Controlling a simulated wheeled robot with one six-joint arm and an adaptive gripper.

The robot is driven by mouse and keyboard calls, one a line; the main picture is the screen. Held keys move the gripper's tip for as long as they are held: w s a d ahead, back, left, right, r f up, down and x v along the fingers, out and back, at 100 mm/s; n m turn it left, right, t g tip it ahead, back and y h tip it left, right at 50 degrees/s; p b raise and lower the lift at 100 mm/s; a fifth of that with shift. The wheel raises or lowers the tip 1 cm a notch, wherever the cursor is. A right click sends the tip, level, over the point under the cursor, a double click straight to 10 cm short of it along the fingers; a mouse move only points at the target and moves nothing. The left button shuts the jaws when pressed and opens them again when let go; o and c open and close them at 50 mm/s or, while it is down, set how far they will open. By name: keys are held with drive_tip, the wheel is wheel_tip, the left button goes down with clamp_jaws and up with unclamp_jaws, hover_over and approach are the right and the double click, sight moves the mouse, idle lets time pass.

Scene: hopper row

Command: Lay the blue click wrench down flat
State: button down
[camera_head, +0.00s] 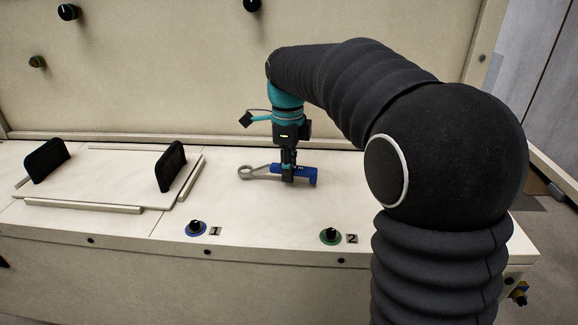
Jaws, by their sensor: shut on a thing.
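The blue click wrench (306,171) has a blue handle and a grey ring end that points left. It lies level, at or just above the pale worktop right of the middle; I cannot tell whether it touches the surface. My gripper (289,174) points straight down and is shut on the blue handle. The fingers hide part of the handle.
A tray-like board (83,208) with two black upright pads stands on the left. Knobs labelled 1 (196,228) and 2 (330,236) sit along the front edge. A pale panel rises behind. The worktop around the wrench is clear.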

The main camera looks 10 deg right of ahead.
drive_tip(key=shift+f+b, duration=0.3)
drive_tip(key=shift+f, duration=0.35)
drive_tip(key=c, duration=0.9)
unclamp_jaws()
drive_tip(key=shift+r, duration=0.1)
wheel_tip(320, 180, up, 11)
drive_tip(key=shift+a+r, duration=0.1)
drive_tip(key=shift+r, duration=0.35)
